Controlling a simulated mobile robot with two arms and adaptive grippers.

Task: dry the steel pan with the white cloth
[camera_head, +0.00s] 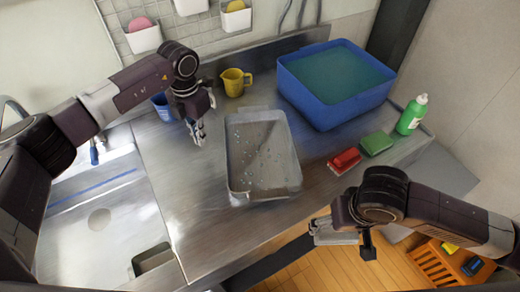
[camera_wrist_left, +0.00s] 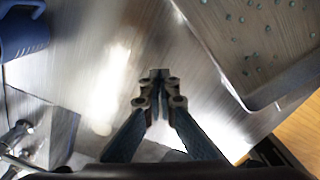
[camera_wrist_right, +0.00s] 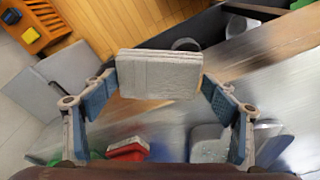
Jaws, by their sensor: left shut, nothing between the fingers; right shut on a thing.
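The steel pan (camera_head: 262,165) is a rectangular tray lying on the steel counter, with several water drops on its inside. Its drop-covered corner shows in the left wrist view (camera_wrist_left: 262,45), and part of it shows in the right wrist view (camera_wrist_right: 212,150). The white cloth (camera_wrist_right: 160,74), a folded greyish-white pad, is between the fingers of my right gripper (camera_head: 335,232). That gripper is held in front of the counter, to the right of and apart from the pan. My left gripper (camera_head: 200,138) is shut and empty, to the left of the pan; its fingertips meet in the left wrist view (camera_wrist_left: 158,76).
A blue basin (camera_head: 322,108) of water stands behind right. A yellow jug (camera_head: 235,82) and a blue jug (camera_head: 163,107) stand behind. Red (camera_head: 344,161) and green (camera_head: 377,144) blocks and a green bottle (camera_head: 411,115) are at right. The sink (camera_head: 100,200) is left.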

